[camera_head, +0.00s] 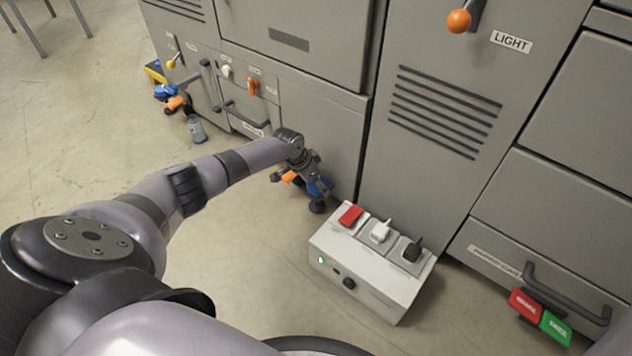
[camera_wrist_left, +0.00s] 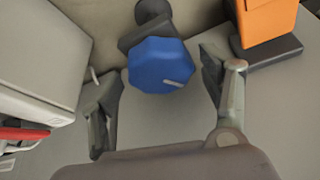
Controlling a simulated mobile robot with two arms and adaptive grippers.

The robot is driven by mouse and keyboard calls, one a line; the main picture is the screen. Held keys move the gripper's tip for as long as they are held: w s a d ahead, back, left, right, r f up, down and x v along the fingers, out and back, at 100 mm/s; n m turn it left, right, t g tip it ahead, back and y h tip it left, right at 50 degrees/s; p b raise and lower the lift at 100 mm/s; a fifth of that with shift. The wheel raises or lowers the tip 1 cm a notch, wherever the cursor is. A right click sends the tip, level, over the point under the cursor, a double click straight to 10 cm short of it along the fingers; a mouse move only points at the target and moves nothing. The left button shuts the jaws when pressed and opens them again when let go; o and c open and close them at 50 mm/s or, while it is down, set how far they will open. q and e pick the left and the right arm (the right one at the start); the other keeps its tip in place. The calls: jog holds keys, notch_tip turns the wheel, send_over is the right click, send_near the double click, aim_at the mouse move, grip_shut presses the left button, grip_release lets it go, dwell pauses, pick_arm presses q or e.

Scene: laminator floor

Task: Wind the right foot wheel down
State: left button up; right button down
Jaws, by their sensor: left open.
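The right foot wheel is a blue faceted knob (camera_head: 319,186) low at the machine's base, above a dark round foot (camera_head: 317,206). In the left wrist view the blue wheel (camera_wrist_left: 158,65) shows a small light mark on its face. My left gripper (camera_head: 308,168) is open at the wheel, partly hiding it in the head view. In the left wrist view its fingers (camera_wrist_left: 163,78) stand on either side of the wheel, with visible gaps. An orange part (camera_head: 290,177) sits beside the gripper; orange also shows at the wrist view's upper right (camera_wrist_left: 268,20). My right gripper is out of view.
A pale switch box (camera_head: 365,275) with red, white and black switches stands on the floor close right of the gripper. Grey cabinet panels (camera_head: 320,130) rise behind. Red and green pedals (camera_head: 540,317) lie lower right.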

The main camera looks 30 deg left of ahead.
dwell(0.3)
pick_arm(q)
jog(key=v, duration=1.2)
